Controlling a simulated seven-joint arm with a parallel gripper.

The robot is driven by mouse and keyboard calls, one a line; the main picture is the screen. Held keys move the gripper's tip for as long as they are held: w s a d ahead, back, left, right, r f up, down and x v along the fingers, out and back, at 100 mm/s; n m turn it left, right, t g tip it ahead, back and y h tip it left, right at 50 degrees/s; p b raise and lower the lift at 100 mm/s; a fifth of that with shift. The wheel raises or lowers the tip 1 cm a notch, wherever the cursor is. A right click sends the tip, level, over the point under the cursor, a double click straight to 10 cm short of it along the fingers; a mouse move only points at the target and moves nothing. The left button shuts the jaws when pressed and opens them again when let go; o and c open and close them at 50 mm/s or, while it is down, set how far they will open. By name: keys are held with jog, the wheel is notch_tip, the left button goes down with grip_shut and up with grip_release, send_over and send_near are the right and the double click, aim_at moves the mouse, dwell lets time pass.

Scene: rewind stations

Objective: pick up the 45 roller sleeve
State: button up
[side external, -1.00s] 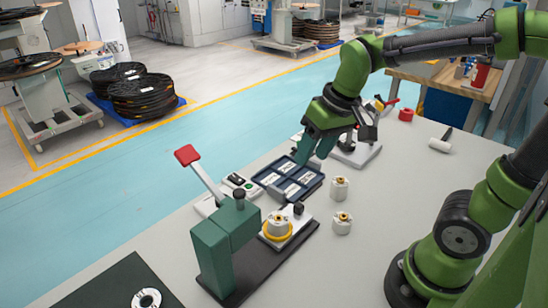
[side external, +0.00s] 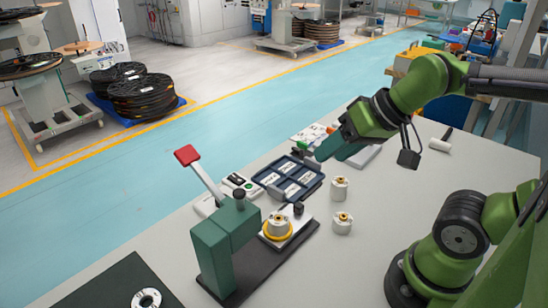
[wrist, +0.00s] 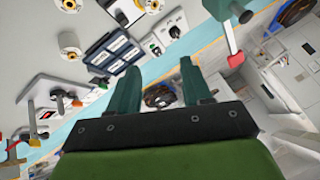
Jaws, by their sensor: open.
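Two white roller sleeves with brass-coloured centres stand upright on the grey table, a rear one (side external: 340,188) and a front one (side external: 342,223). Both also show at the top left of the wrist view, one at the very edge (wrist: 70,6) and one below it (wrist: 69,42). A similar piece (side external: 277,226) with a yellow ring sits on the green press. No size marking is legible, so I cannot tell which is the 45. My gripper (side external: 326,150) is open and empty, tilted, above and behind the sleeves near the tray. Its teal fingers (wrist: 158,66) are apart in the wrist view.
A dark blue compartment tray (side external: 311,186) with white labels lies left of the sleeves. The green press (side external: 212,255) with a red-tipped lever stands at front left. A white roller with a dark handle (side external: 440,145) lies at right.

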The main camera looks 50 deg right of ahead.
jog(key=shift+o, duration=0.5)
jog(key=o, duration=0.5)
jog(key=n+g+h, duration=0.2)
jog(key=n+g, duration=0.5)
jog(key=n, duration=0.6)
send_over(279, 218)
jog(key=f, duration=1.3)
jog(key=shift+s+d+f, duration=0.2)
jog(key=shift+d+f, duration=0.1)
jog(key=shift+f, duration=0.1)
jog(key=shift+w+a+f, duration=0.1)
jog(key=shift+a+f, duration=0.1)
jog(key=shift+f, duration=1.35)
jog(key=shift+w+a+f, duration=0.1)
jog(key=shift+a+f, duration=0.05)
jog(key=shift+f, duration=1.35)
